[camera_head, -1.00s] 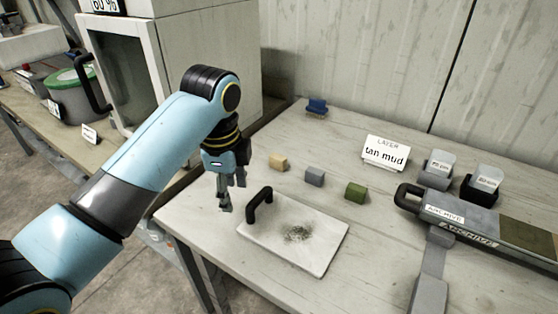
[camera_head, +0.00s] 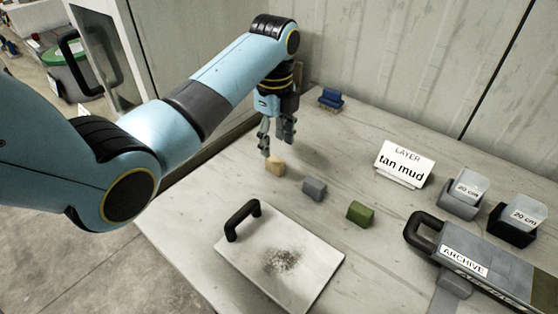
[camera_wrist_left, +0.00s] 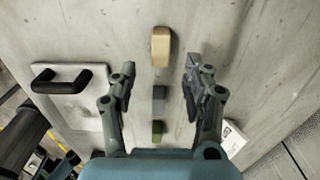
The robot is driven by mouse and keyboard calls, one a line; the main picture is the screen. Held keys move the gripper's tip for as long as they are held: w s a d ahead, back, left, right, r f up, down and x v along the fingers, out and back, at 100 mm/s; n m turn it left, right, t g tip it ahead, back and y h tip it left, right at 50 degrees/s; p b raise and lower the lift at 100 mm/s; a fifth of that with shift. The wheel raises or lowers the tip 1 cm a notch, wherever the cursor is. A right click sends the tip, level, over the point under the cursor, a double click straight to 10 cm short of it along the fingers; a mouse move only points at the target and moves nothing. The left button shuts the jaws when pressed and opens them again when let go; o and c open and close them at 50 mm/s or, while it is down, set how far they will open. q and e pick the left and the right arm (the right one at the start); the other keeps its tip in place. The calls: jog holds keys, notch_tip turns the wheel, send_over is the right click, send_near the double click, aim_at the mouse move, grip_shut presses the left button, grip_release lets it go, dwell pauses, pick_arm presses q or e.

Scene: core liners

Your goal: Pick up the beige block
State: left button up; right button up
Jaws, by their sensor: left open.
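The beige block (camera_head: 275,166) lies on the table at the far end of a row with a grey block (camera_head: 314,189) and a green block (camera_head: 361,212). My left gripper (camera_head: 276,146) is open and empty, pointing down just behind and above the beige block in the head view. In the left wrist view the beige block (camera_wrist_left: 161,46) is beyond the fingertips, roughly between their lines. The grey block (camera_wrist_left: 158,98) and green block (camera_wrist_left: 157,131) show between the fingers. My right gripper is not in view.
A white board (camera_head: 281,258) with a black handle (camera_head: 242,220) lies in front of the blocks. A "tan mud" sign (camera_head: 404,164), two labelled "20 cm" holders and an archive tray (camera_head: 470,262) stand to the right. A blue brush-like item (camera_head: 331,98) is at the back.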

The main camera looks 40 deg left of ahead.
aim_at(275, 159)
pick_arm(q)
jog(key=shift+s+f, duration=0.1)
jog(key=shift+f, duration=1.2)
notch_tip(275, 159, down, 5)
jog(key=shift+a+r, duration=0.1)
jog(key=shift+r, duration=0.05)
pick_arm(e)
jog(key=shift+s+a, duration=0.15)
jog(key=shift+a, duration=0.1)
pick_arm(q)
jog(key=c, duration=1)
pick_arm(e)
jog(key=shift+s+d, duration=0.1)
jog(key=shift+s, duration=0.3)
pick_arm(q)
jog(key=shift+r, duration=0.15)
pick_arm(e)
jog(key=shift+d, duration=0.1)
